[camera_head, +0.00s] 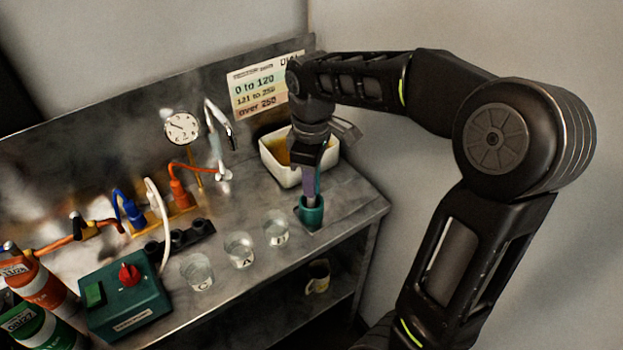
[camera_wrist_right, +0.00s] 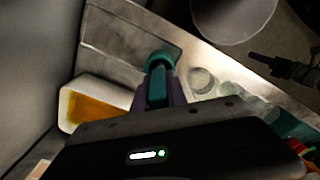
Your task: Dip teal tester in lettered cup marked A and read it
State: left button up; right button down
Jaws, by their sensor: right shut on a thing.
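My right gripper (camera_head: 309,186) points down at the right end of the bench and is shut on the teal tester (camera_head: 318,181). The tester also shows between the fingers in the right wrist view (camera_wrist_right: 158,88). The cup marked A (camera_head: 239,249) is clear glass, in the middle of three cups, left of the gripper. The cup marked C (camera_head: 197,272) is to its left. A third cup (camera_head: 276,233) is nearest the gripper, its letter unclear. My left gripper is out of view.
A white tray with amber contents (camera_head: 290,172) stands close behind my gripper. A chart of number ranges (camera_head: 262,90) leans at the back. A green box with a red knob (camera_head: 126,293), hoses and a gauge (camera_head: 181,128) are left. A mug (camera_head: 317,277) sits on the lower shelf.

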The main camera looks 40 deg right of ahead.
jog(key=shift+f, duration=0.3)
dwell(0.4)
jog(key=c, duration=0.7)
grip_release()
jog(key=shift+r+p, duration=2.75)
jog(key=shift+r, duration=0.8)
